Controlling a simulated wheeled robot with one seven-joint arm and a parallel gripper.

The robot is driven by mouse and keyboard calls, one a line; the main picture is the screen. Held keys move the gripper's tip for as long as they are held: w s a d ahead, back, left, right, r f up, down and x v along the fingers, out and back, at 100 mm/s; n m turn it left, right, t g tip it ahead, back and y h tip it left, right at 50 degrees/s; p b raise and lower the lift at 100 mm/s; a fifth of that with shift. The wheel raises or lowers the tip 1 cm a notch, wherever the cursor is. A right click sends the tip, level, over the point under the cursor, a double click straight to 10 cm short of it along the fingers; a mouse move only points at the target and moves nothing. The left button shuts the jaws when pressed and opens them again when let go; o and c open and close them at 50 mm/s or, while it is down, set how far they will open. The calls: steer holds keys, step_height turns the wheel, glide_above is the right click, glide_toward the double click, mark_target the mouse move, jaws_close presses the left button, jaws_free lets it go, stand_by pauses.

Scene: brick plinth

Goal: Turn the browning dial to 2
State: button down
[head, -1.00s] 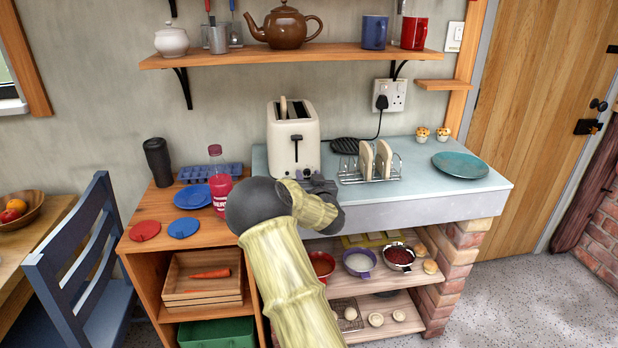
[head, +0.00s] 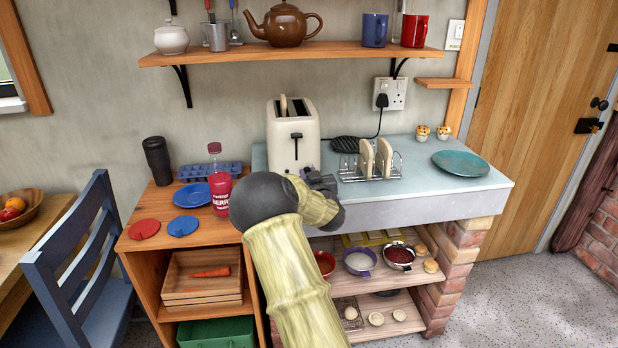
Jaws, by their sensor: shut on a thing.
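The cream toaster (head: 284,147) stands on the pale worktop, with a slice of bread showing in its slot and a dark lever on its front. My gripper (head: 318,180) is at the lower right of the toaster's front face, mostly hidden behind my own wrist. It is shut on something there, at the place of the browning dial. The dial itself and its numbers are hidden, so its setting cannot be read.
A toast rack (head: 368,160) with slices stands close right of my gripper. A red bottle (head: 220,185) stands left of my arm. A teal plate (head: 461,163) lies further right. The toaster's black cord (head: 372,128) runs to the wall socket.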

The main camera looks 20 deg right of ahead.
stand_by(0.3)
steer(key=c, duration=1.3)
jaws_free()
steer(key=shift+o, duration=0.2)
steer(key=shift+s, duration=0.1)
steer(key=s+a, duration=0.1)
steer(key=s, duration=0.7)
steer(key=s+a, duration=0.2)
steer(key=s, duration=0.7)
steer(key=shift+a+r+b, duration=0.2)
steer(key=shift+a+b, duration=0.05)
steer(key=shift+b, duration=0.1)
